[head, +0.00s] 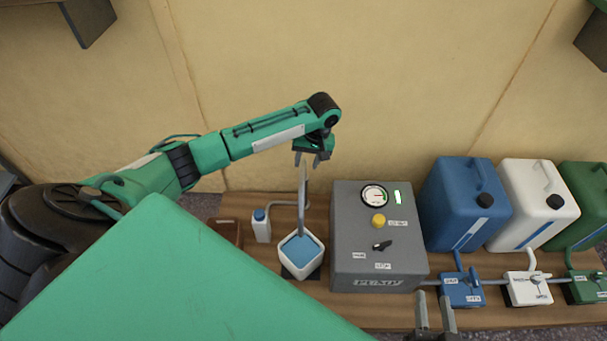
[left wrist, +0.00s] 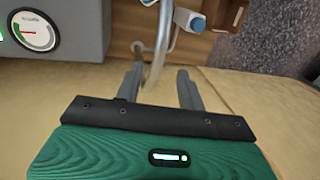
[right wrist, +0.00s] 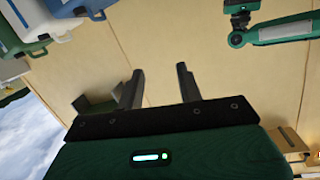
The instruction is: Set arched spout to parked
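The arched spout (head: 303,193) is a thin grey tube standing at the left of the grey pump box (head: 380,235). In the head view it lines up with a white square container (head: 302,258) with blue inside. My left gripper (head: 307,161) is at the spout's top, fingers pointing down. In the left wrist view the bent spout (left wrist: 160,45) shows between the open fingers, with a gap on both sides; I cannot tell whether it is fully between them. My right gripper (head: 434,303) is open and empty at the lower edge of the head view.
A small white bottle with a blue cap (head: 261,226) stands close left of the spout. Blue (head: 465,205), white (head: 535,200) and green (head: 588,195) canisters stand right of the pump, with valve blocks (head: 461,290) and a pipe in front. A beige wall is behind.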

